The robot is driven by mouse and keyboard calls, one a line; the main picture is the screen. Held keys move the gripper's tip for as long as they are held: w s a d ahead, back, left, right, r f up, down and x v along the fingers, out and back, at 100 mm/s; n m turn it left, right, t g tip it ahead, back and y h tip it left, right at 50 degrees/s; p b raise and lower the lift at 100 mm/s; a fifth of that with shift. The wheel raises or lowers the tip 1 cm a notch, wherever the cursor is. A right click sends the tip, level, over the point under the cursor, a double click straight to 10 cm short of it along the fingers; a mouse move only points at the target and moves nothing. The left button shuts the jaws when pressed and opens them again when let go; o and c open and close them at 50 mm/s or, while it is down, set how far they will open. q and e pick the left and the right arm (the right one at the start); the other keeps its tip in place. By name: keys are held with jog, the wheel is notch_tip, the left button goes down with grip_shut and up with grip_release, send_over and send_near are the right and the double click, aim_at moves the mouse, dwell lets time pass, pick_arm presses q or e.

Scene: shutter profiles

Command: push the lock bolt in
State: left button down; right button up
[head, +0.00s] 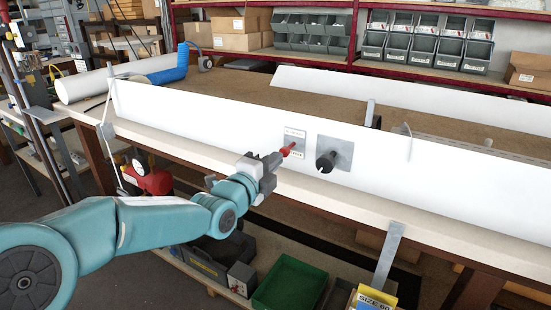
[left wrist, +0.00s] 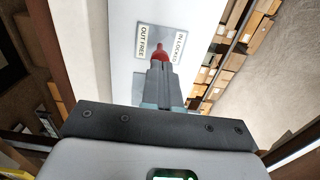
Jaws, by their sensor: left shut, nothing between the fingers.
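The red lock bolt (head: 287,150) stands out from a small grey plate on the front face of the long white profile (head: 215,117). My left gripper (head: 276,158) is shut and empty, its tips at the bolt's outer end. In the left wrist view the bolt (left wrist: 159,50) shows just beyond the closed fingertips (left wrist: 160,66), which hide part of it. I cannot tell whether they touch. Labels beside it read "OUT FREE" (left wrist: 143,42) and "IN LOCKED" (left wrist: 180,44). My right gripper is not in view.
A black knob (head: 326,162) on a grey square plate sits just right of the bolt. Clamps, one with a grey upright (head: 370,112), stand along the profile. A red gauge device (head: 152,180) hangs at the bench's left. Bins and boxes lie under the bench.

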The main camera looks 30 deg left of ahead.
aim_at(282, 151)
pick_arm(q)
jog(key=shift+w, duration=0.55)
jog(key=shift+w, duration=0.1)
jog(key=shift+w+d+r+b, duration=0.1)
jog(key=shift+w+b, duration=0.1)
jog(key=shift+w, duration=0.45)
jog(key=shift+w+r+b, duration=0.1)
jog(key=shift+w+b, duration=0.05)
jog(key=shift+w, duration=0.45)
